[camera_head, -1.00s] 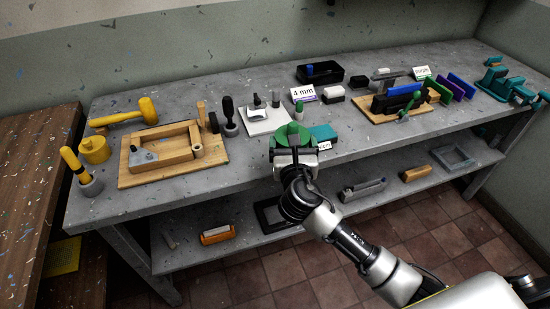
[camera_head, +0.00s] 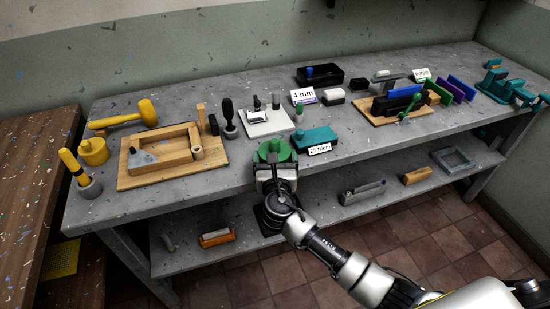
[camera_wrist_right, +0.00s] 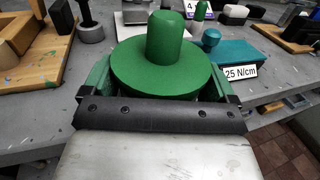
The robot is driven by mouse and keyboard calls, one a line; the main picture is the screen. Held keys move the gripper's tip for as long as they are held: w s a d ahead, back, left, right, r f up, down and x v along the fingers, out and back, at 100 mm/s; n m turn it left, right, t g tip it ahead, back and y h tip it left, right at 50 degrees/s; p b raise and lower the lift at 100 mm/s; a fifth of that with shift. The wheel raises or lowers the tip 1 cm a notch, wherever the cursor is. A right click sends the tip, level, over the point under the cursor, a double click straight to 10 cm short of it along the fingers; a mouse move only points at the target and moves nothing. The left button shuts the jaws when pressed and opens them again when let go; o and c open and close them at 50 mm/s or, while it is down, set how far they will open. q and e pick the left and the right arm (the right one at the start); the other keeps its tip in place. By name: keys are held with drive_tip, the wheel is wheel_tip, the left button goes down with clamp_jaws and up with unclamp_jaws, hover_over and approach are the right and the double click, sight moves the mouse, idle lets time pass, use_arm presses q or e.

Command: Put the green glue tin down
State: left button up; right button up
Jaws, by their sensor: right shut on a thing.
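The green glue tin (camera_head: 272,148) is a round green tin with a wide flat top and an upright green knob. My right gripper (camera_head: 275,165) is shut on it at the front edge of the grey workbench. In the right wrist view the tin (camera_wrist_right: 165,65) stands upright between the jaws of my right gripper (camera_wrist_right: 160,95). Its lower part is hidden by the gripper, so I cannot tell whether its base touches the bench. My left gripper is not in view.
A teal block (camera_head: 318,139) with a "25 N/cm" label lies just right of the tin. A white plate (camera_head: 268,123) with small tools is behind it. A wooden board with a frame (camera_head: 165,160) is to the left. Bare bench (camera_head: 240,160) shows left of the tin.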

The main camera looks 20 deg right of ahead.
drive_tip(key=o, duration=1.7)
drive_tip(key=shift+f, duration=0.2)
drive_tip(key=shift+s+b, duration=0.15)
drive_tip(key=shift+b, duration=0.3)
drive_tip(key=v, duration=1)
drive_tip(key=shift+s+r, duration=0.3)
drive_tip(key=shift+r, duration=0.05)
drive_tip(key=shift+f, duration=0.1)
